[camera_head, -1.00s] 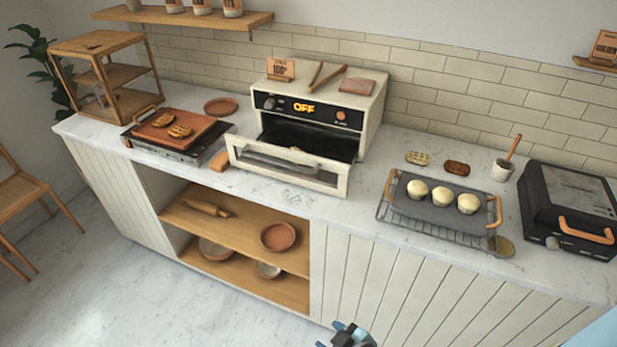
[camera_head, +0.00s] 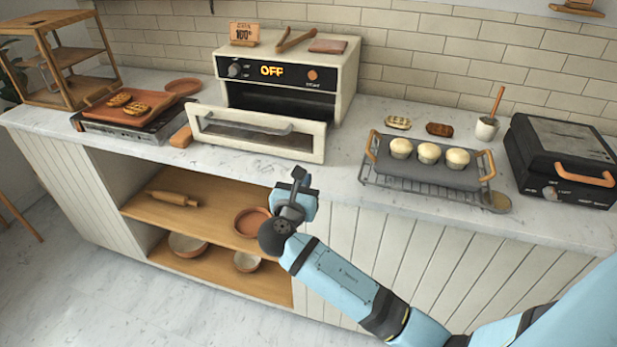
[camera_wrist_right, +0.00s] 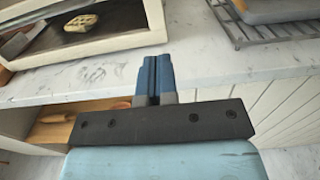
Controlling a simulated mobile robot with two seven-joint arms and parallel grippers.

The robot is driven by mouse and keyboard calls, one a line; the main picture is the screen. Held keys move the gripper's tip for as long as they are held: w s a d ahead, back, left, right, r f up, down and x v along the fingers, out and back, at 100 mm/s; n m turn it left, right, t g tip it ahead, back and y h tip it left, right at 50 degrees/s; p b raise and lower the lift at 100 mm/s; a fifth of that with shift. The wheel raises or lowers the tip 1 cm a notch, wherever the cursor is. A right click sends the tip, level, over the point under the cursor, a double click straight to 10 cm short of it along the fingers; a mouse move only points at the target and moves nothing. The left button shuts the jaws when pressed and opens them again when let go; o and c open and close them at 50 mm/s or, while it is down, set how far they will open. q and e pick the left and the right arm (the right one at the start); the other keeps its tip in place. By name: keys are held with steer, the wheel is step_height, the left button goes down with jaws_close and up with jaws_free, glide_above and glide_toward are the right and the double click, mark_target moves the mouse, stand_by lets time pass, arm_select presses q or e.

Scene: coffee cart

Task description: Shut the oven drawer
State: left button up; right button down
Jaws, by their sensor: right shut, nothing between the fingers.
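The cream oven (camera_head: 345,85) stands on the counter against the tiled wall, its display reading OFF. Its oven drawer (camera_head: 313,143) is pulled out toward the counter's front edge, with a dark window in its front. My left gripper is out of view.
A grey tray (camera_head: 440,174) with three buns sits on a wire rack to the right. A black grill (camera_head: 565,150) stands beyond it. A griddle (camera_head: 150,130) with a brown tray is to the left. Below is an open wooden shelf (camera_head: 215,195) with bowls and a rolling pin.

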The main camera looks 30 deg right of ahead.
mark_target(322, 147)
steer(key=x, duration=1.1)
steer(key=shift+w, duration=0.1)
steer(key=shift+w+d, duration=0.3)
steer(key=shift+d, duration=0.15)
